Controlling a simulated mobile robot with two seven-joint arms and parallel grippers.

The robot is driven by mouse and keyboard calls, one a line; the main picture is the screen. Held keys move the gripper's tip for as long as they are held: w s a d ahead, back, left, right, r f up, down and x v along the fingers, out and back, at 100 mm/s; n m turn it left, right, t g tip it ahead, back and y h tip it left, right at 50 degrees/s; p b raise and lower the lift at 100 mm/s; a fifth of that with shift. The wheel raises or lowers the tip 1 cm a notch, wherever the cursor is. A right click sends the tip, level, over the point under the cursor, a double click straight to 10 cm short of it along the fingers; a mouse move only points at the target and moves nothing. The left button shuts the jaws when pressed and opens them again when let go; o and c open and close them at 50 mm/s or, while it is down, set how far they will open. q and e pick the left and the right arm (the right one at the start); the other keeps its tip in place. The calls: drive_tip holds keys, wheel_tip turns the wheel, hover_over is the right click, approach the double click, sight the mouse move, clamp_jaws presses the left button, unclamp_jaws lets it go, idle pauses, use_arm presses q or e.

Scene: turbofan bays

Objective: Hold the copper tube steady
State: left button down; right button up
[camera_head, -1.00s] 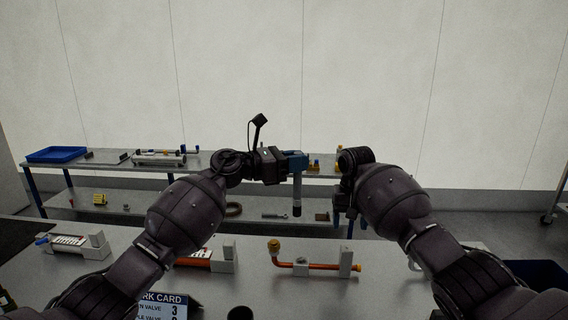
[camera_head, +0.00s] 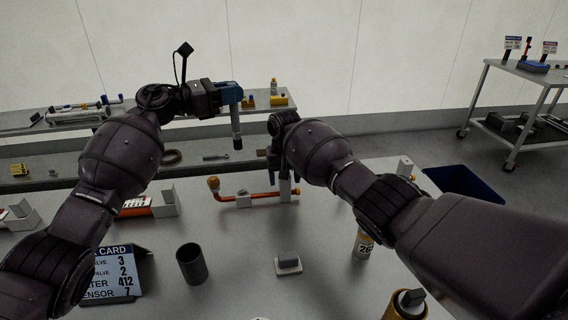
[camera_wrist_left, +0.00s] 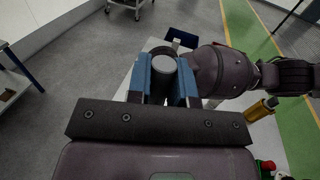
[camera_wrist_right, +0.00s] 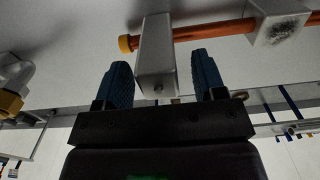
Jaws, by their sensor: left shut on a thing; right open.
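The copper tube (camera_head: 262,196) lies across the bench, with brass-coloured ends, held in pale support blocks. In the right wrist view the tube (camera_wrist_right: 212,33) passes through a pale block (camera_wrist_right: 156,62) near its yellow end cap (camera_wrist_right: 125,43). My right gripper (camera_wrist_right: 162,65) is open, its blue fingers on either side of that block, not closed on the tube. In the head view my right gripper (camera_head: 282,165) is partly hidden by its own arm. My left gripper (camera_head: 235,93) is shut on a dark grey cylindrical tool (camera_head: 237,128), which hangs upright above the bench.
A dark cup (camera_head: 191,263), a work card (camera_head: 115,274) and a small pale block (camera_head: 288,264) stand on the near bench. A labelled can (camera_head: 363,246) is under my right arm. A shelf rack (camera_head: 60,165) stands behind; a blue bin (camera_head: 462,183) is at right.

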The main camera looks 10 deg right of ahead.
drive_tip(key=shift+f, duration=1.25)
clamp_jaws()
